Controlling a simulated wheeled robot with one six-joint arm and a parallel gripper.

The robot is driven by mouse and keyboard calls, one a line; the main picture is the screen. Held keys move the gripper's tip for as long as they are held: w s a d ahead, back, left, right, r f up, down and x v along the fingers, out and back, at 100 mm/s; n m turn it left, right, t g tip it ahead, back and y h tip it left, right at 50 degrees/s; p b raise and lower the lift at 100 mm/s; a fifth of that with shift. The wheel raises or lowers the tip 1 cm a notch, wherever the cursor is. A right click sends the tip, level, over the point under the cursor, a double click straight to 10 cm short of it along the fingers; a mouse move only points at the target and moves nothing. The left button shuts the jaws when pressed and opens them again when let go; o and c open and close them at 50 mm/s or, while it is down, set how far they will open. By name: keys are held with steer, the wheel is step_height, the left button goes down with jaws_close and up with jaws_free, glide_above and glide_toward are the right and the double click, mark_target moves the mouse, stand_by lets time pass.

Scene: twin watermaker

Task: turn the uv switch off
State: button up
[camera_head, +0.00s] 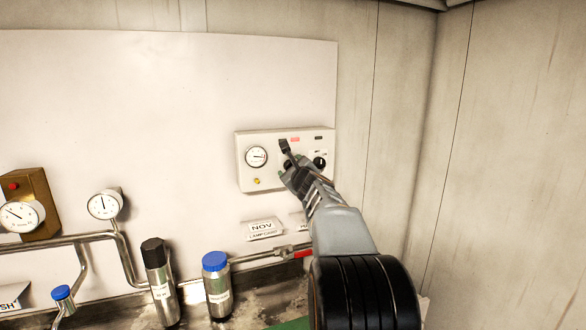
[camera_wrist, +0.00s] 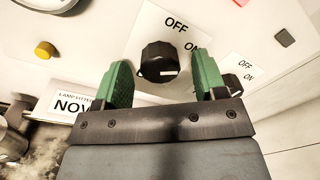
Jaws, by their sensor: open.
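A pale control box (camera_head: 246,135) is on the white wall panel. A black rotary knob (camera_wrist: 158,60) with a white mark on its lower edge sits under an OFF and ON plate (camera_wrist: 172,26). A second, smaller-looking black knob (camera_wrist: 232,83) with its own OFF and ON plate is to the right; in the head view it is also visible (camera_head: 320,162). No UV lettering is readable. My gripper (camera_wrist: 164,80) is open, its green fingers on either side of the first knob; I cannot tell if they touch it. In the head view my gripper (camera_head: 292,168) hides that knob.
On the box are a round gauge (camera_head: 256,156), a yellow button (camera_wrist: 44,50) and a red strip (camera_head: 295,139). Below are a NOV card (camera_head: 264,229), a red-handled valve (camera_head: 302,254) and a blue-capped bottle (camera_head: 217,285). A corner wall (camera_head: 480,150) stands to the right.

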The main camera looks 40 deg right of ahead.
steer(key=c, duration=0.9)
steer(key=shift+n+b, duration=5.65)
steer(key=shift+n, duration=0.45)
steer(key=o, duration=0.9)
